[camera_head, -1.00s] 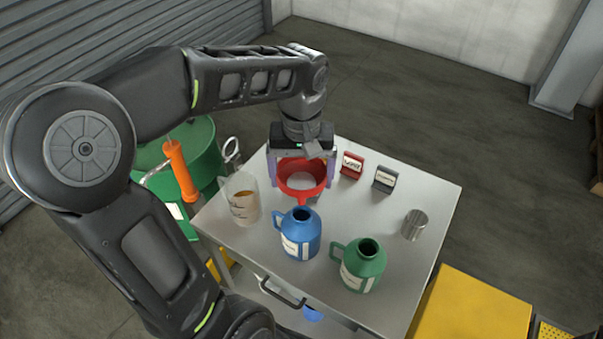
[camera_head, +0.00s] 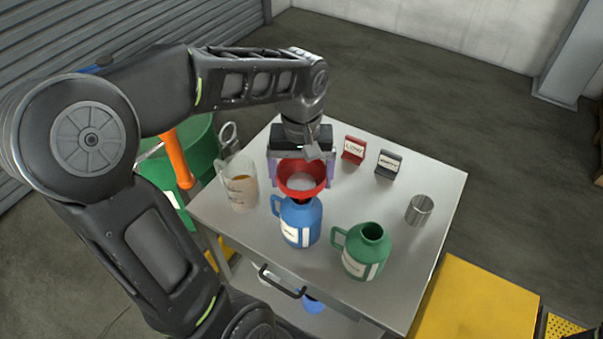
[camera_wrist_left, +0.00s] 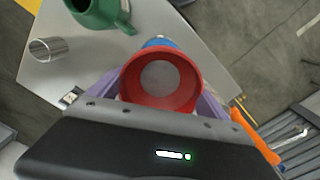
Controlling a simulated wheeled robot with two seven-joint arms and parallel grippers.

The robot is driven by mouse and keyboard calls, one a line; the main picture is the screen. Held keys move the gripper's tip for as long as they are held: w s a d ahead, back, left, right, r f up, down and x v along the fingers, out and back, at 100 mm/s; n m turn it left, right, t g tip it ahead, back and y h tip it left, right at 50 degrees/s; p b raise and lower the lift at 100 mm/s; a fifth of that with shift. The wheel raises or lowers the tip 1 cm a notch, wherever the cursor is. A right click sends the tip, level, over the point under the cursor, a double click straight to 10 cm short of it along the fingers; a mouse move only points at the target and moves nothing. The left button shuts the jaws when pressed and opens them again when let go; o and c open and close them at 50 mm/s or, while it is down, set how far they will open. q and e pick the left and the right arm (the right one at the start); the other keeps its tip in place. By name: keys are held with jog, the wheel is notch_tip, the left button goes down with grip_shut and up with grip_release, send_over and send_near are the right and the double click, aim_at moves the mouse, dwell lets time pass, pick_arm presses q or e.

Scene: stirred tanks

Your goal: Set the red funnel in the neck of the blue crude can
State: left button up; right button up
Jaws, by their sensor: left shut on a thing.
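The red funnel (camera_head: 302,180) is held between the fingers of my left gripper (camera_head: 300,172), which is shut on it. It is upright, wide mouth up, and also fills the middle of the left wrist view (camera_wrist_left: 161,82). In the head view the funnel appears just above and behind the neck of the blue can (camera_head: 299,225), overlapping its top. Whether its spout is inside the neck cannot be told. In the left wrist view only a bit of the blue can (camera_wrist_left: 158,42) shows past the funnel. My right gripper is not in view.
A green can (camera_head: 363,252) stands right of the blue can. A clear jug (camera_head: 240,187) stands to the left, a metal cup (camera_head: 419,210) to the right. A red sign (camera_head: 354,149) and a grey sign (camera_head: 388,163) stand behind. The table's (camera_head: 430,185) right side has free room.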

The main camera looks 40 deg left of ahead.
pick_arm(q)
jog(key=shift+f+b, duration=0.65)
jog(key=shift+f, duration=0.45)
jog(key=o, duration=1.1)
notch_tip(320, 180, up, 8)
jog(key=shift+f, duration=0.1)
